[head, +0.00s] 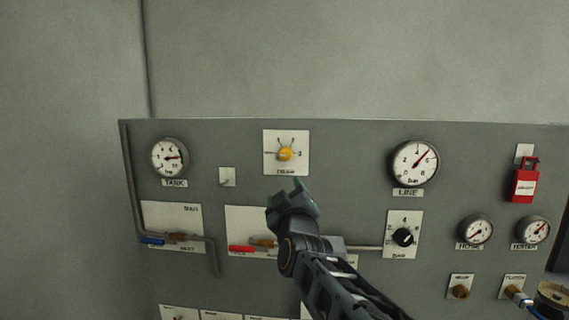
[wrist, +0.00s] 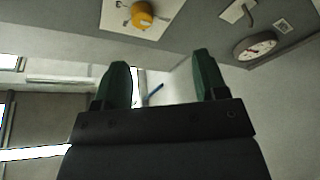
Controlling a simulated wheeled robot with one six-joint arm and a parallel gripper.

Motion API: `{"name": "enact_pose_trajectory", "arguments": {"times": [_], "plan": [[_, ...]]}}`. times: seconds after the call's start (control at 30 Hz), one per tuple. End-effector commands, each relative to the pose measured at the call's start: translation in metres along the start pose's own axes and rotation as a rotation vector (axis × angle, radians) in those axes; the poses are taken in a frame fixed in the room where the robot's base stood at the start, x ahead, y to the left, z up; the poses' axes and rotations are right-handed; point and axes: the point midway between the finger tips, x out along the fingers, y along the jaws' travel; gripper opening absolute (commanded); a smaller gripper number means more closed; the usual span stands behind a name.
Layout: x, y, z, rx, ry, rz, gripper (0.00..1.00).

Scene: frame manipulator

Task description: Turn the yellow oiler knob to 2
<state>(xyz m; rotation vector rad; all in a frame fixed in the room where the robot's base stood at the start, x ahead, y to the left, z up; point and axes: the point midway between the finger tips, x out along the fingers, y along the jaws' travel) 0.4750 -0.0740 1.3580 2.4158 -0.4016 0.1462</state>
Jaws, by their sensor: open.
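The yellow oiler knob (head: 285,154) sits on a white square plate (head: 271,139) with radiating marks, in the upper part of the grey panel. A figure at the plate's right looks like 3; the knob's exact setting is too small to tell. In the wrist view the knob (wrist: 143,14) is at the top edge, beyond the fingertips and a little left of the middle between them. My gripper (head: 291,191) is just below the knob's plate in the head view, apart from the knob. In the wrist view its two green fingers (wrist: 161,62) are spread and empty.
The tank gauge (head: 169,157) and a small switch plate (head: 227,177) are left of the knob. The line gauge (head: 414,163), a black knob (head: 403,237) and a red lockout (head: 523,184) are right. Blue (head: 152,241) and red (head: 241,248) valve handles sit lower.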

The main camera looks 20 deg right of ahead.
Motion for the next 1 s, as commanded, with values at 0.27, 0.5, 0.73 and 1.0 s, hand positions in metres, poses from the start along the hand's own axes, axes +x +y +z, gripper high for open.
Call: {"name": "enact_pose_trajectory", "arguments": {"times": [0.27,0.5,0.73,1.0], "plan": [[0.028,0.021,-0.010,-0.058,0.039,0.103,0.66],[0.075,0.027,-0.013,-0.056,0.038,0.100,0.66],[0.113,0.029,-0.014,-0.055,0.039,0.099,0.66],[0.137,0.032,-0.014,-0.054,0.040,0.100,0.66]]}}
